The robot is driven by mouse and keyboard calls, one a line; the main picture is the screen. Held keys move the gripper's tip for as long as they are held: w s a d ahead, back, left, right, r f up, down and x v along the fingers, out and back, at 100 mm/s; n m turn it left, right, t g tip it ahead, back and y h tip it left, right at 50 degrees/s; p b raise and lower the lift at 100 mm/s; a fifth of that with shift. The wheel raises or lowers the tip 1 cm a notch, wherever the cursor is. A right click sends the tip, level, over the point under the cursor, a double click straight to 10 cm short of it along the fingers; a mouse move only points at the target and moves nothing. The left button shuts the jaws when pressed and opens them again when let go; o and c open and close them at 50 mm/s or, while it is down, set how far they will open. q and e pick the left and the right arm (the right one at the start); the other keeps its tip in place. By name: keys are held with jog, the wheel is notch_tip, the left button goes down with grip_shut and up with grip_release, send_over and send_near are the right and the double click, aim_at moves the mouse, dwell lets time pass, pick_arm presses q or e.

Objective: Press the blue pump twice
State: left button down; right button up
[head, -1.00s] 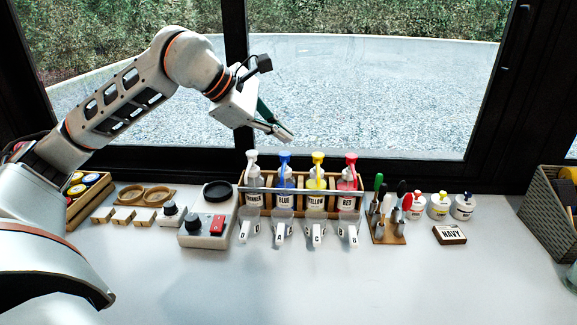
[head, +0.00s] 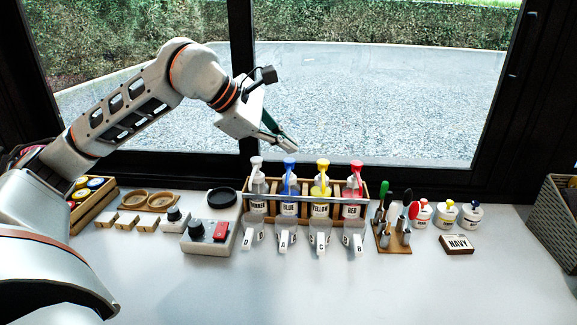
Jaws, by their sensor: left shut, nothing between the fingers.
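The blue pump (head: 290,165) tops a bottle in the wooden rack (head: 272,190), second from the left, between a white pump (head: 257,163) and a yellow pump (head: 323,166). A red pump (head: 356,167) is at the right end. My left gripper (head: 291,148) is shut and empty. In the picture its tips show just above the blue pump head, with a small gap between them; the exact height is hard to tell. My right gripper is not in view.
Cups with lettered tags (head: 285,240) stand before the rack. A device with a red switch (head: 220,230) is to the left. A tool stand (head: 393,235), small jars (head: 446,212) and a NAVY block (head: 458,244) are to the right. The front tabletop is clear.

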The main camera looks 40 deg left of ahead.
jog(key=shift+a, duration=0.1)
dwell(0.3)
pick_arm(q)
jog(key=shift+f, duration=0.1)
jog(key=shift+f, duration=0.35)
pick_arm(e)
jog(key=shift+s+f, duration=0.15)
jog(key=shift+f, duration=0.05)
pick_arm(q)
jog(key=shift+f+b, duration=0.3)
jog(key=shift+f, duration=0.05)
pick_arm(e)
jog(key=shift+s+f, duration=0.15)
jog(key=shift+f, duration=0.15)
